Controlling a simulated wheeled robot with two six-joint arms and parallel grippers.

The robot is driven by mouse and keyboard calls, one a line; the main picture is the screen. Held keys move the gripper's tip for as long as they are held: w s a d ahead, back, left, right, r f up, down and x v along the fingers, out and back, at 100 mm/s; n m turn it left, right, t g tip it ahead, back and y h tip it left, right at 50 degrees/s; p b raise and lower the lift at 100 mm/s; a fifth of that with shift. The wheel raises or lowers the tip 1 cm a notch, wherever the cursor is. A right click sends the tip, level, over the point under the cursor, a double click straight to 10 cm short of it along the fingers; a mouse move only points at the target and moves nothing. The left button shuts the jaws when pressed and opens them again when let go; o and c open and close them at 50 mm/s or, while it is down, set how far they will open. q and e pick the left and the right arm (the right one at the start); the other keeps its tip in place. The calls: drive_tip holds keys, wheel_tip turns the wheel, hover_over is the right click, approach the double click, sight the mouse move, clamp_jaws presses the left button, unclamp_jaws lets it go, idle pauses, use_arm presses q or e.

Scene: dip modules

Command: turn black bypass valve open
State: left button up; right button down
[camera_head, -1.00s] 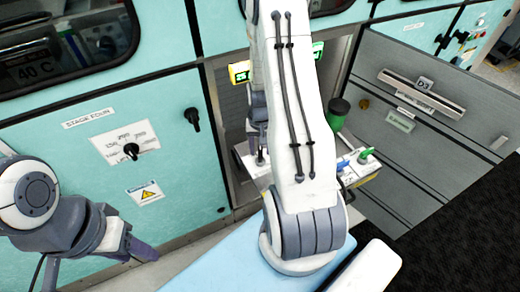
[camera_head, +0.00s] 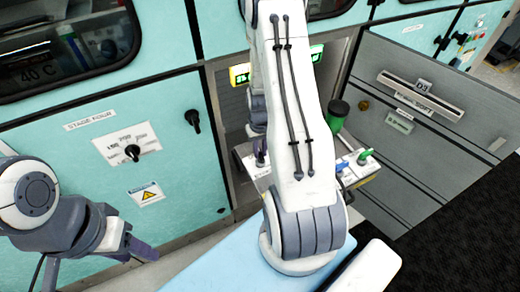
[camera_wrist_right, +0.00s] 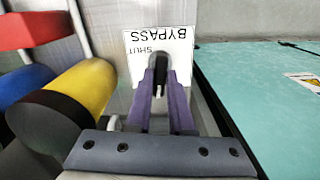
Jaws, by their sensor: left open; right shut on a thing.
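The black bypass valve handle (camera_wrist_right: 158,68) shows in the right wrist view in front of a white label (camera_wrist_right: 135,62) reading BYPASS and SHUT, upside down. My right gripper (camera_wrist_right: 160,95) is shut on the handle, one purple-grey finger on each side. The fingers hide much of it, so its exact angle is hard to tell. In the head view the right gripper (camera_head: 260,152) is small and partly hidden behind my arm, over the pale valve panel in the recess. My left gripper (camera_head: 142,250) is open and empty, low at the left in front of the teal cabinet.
Yellow (camera_wrist_right: 80,92), blue and red parts crowd the left of the right wrist view, close to the gripper. Green (camera_head: 364,154) and blue handles stand on the panel's right side. Grey drawers (camera_head: 440,120) stand right of the recess. A teal cabinet (camera_head: 90,205) borders it left.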

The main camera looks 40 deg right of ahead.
sight(260, 153)
drive_tip(key=shift+n, duration=1)
drive_tip(key=c, duration=0.8)
unclamp_jaws()
wheel_tip(260, 153, up, 11)
drive_tip(key=shift+f, duration=0.2)
drive_tip(key=shift+a, duration=0.1)
